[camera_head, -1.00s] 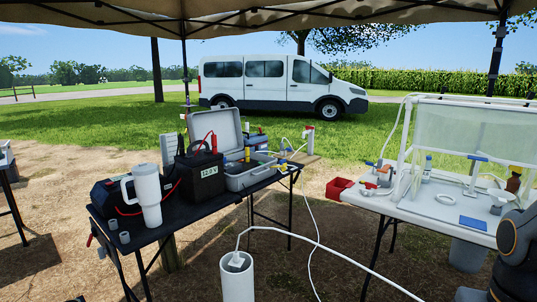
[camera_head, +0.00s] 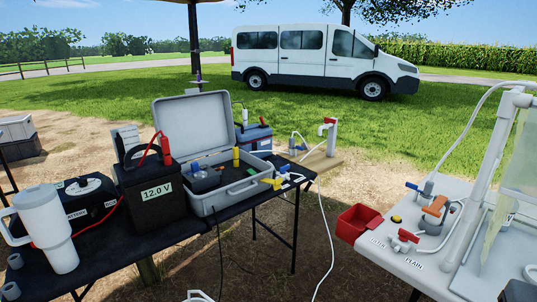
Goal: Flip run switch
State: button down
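No run switch can be made out for sure. An open grey case (camera_head: 240,196) sits on the black table (camera_head: 128,253) at left, its lid raised at the back. Small blue, red and dark parts (camera_head: 205,178) lie inside it, too small to tell apart. A yellow fitting (camera_head: 271,182) is at the case's right front edge. A black battery box (camera_head: 152,194) marked 12.0 V stands left of the case, with a red and a black clamp on top. My gripper is not in view.
A white tumbler (camera_head: 47,230) and a black battery unit (camera_head: 90,200) stand at the table's left. A white table (camera_head: 425,262) with a red bin (camera_head: 357,222) is at right. Hoses cross the gap between the tables. A tap (camera_head: 330,130) stands behind.

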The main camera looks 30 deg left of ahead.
aim_at(251, 171)
jog(key=i, duration=0.75)
jog(key=u, duration=1.85)
jog(key=i, duration=1)
jog(key=z, duration=0.05)
